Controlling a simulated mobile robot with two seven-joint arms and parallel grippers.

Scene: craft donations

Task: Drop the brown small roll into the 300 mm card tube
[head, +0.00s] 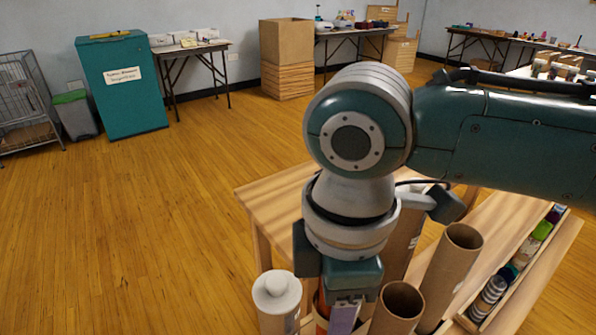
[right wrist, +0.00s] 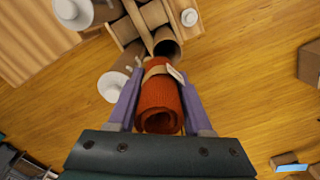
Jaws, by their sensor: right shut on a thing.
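My right gripper (right wrist: 160,80) is shut on a rust-brown roll (right wrist: 160,105) with a tan band and a small white tag. In the head view the gripper (head: 342,305) points down among upright tubes, and only an orange sliver of the roll shows. Open card tubes (head: 402,298) and (head: 460,245) stand just right of the gripper; another is partly behind my arm. In the right wrist view, an open tube mouth (right wrist: 167,46) lies just beyond the roll's far end; I cannot tell if they touch. No length marking is readable. My left gripper is out of view.
A white-capped tube (head: 277,295) stands close left of the gripper. The wooden table (head: 275,190) extends behind, and a wooden tray (head: 530,275) with coloured rolls lies to the right. The floor at left is clear; a teal bin (head: 122,90) stands far back.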

